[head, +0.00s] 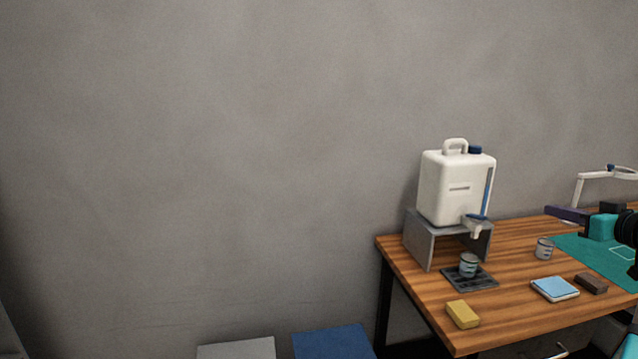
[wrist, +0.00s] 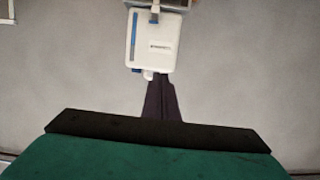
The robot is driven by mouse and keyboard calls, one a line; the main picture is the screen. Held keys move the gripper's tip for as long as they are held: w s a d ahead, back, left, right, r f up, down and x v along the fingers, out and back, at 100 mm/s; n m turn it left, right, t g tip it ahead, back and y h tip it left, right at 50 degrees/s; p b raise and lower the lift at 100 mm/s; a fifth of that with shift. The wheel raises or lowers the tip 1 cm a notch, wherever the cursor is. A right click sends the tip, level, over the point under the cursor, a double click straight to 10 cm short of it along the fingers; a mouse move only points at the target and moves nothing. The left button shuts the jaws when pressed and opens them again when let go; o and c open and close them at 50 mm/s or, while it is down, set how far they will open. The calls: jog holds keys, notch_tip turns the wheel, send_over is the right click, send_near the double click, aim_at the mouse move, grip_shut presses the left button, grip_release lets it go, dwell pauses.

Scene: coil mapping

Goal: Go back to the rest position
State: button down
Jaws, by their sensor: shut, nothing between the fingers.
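My gripper (head: 550,210) shows at the right edge of the head view, with purple fingers pointing left above the workbench (head: 400,250) and a teal body behind them. Part of my arm runs out of the picture there. In the wrist view my gripper (wrist: 158,84) shows as dark purple fingers close together, shut and empty. They point toward the white water container (wrist: 152,40), which appears upside down. I see no contact between the fingers and anything.
The white container (head: 455,190) stands on a grey stand (head: 419,244). Below its tap, a cup (head: 468,265) sits on a dark tray (head: 480,283). A yellow sponge (head: 462,314), blue pad (head: 555,288), brown block (head: 591,283) and second cup (head: 544,248) are on the bench.

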jog(key=w+a+f+m+g, duration=0.1)
jog(key=w+a+f+g, duration=0.15)
jog(key=a+f, duration=0.4)
jog(key=w+a+f+g+y, duration=0.1)
jog(key=w+a+f, duration=0.25)
jog(key=f, duration=0.65)
jog(key=w+a+f+m+g, duration=0.1)
jog(key=w+a+f+g, duration=0.1)
jog(key=a+f, duration=0.5)
jog(key=s+a+f+g, duration=0.3)
jog(key=a+f, duration=0.5)
jog(key=f, duration=0.4)
jog(key=s+a+f+g, duration=0.3)
jog(key=a+f, duration=0.4)
jog(key=f, duration=0.6)
jog(key=s+a+f+g+h, duration=0.3)
jog(key=s+a+f+g, duration=0.1)
jog(key=s+a+f, duration=0.7)
jog(key=s+d+f+g+b, duration=0.2)
jog(key=s+f+g+b, duration=0.3)
jog(key=s+f, duration=1.9)
notch_tip(320, 180, down, 3)
jog(key=b, duration=0.2)
jog(key=shift+d+f+h+b, duration=0.2)
jog(key=shift+h+b, duration=0.1)
jog(key=shift+b, duration=0.1)
